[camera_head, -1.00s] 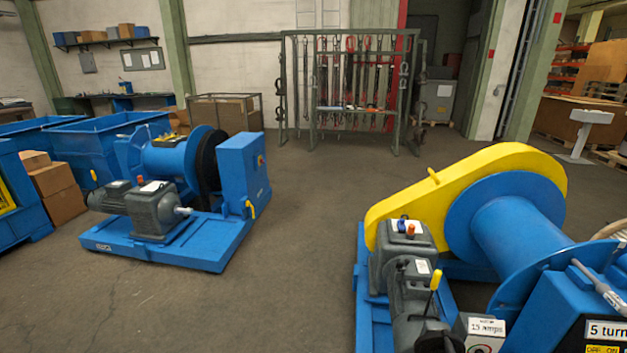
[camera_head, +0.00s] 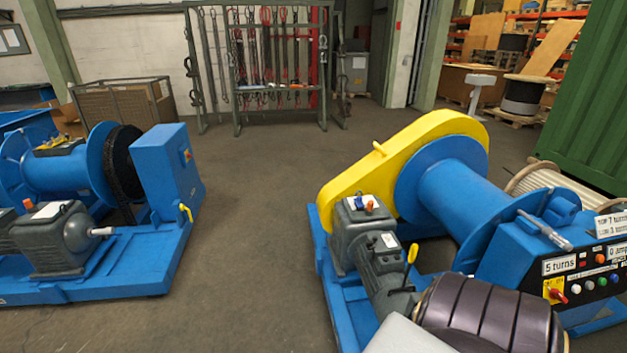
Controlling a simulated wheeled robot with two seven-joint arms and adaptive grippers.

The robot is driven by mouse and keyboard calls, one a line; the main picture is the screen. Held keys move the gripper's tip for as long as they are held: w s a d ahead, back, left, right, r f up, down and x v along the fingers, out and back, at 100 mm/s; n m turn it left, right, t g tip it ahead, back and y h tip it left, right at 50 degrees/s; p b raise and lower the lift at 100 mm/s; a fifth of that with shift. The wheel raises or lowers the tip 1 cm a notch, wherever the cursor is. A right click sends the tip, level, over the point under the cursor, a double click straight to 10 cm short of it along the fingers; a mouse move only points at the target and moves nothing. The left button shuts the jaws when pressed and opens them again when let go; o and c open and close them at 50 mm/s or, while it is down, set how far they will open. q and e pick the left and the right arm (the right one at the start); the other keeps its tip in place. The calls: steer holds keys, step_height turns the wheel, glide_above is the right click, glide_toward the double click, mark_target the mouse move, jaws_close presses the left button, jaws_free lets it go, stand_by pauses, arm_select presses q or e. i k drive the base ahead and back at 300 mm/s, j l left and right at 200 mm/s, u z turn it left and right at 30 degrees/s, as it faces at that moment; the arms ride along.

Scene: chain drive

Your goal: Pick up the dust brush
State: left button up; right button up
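I cannot make out a dust brush in the head view. A slim grey, handle-like piece (camera_head: 546,230) lies slanted across the top of the blue control box (camera_head: 520,262) at the right; I cannot tell what it is. Neither gripper shows in the view.
A blue winch with a yellow guard (camera_head: 400,152) stands at the right, another blue winch (camera_head: 168,175) at the left. Clear floor (camera_head: 255,200) lies between them. A chain rack (camera_head: 236,100) stands behind; a green container (camera_head: 585,110) is at right.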

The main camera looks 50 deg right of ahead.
mark_target(358, 202)
steer(key=i+j, duration=0.15)
steer(key=i, duration=0.45)
steer(key=i+z, duration=1.05)
steer(key=z, duration=0.15)
steer(key=i+z, duration=0.4)
steer(key=i+j+z, duration=0.15)
steer(key=z, duration=0.3)
steer(key=i+j+z, duration=0.25)
steer(key=z, duration=0.15)
steer(key=i+j+z, duration=0.4)
steer(key=j, duration=0.35)
steer(key=i+j+z, duration=0.2)
steer(key=j, duration=0.2)
